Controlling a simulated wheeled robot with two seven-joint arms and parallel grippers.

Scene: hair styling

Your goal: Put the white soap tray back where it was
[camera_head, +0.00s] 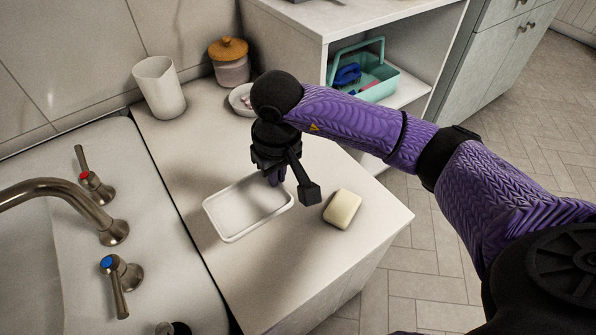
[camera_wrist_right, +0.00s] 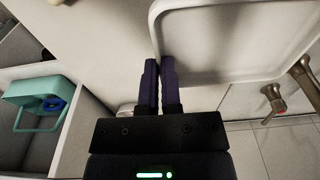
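The white soap tray (camera_head: 236,236) is an empty, shallow rectangle at the middle of the white counter. My right gripper (camera_head: 275,180) points down at its far right edge. In the right wrist view, the fingers (camera_wrist_right: 160,68) are close together, one on each side of the tray's wall near a corner. The tray (camera_wrist_right: 230,76) fills the upper right there. The gripper looks shut on this wall. I cannot tell whether the tray is flat on the counter or slightly raised. My left gripper is not seen.
A cream soap bar (camera_head: 342,209) lies right of the tray. A white cup (camera_head: 159,88), a wooden-lidded jar (camera_head: 230,65) and a small white dish (camera_head: 240,100) stand behind. The sink tap (camera_head: 60,195) is at left. A teal caddy (camera_head: 375,80) sits on a shelf.

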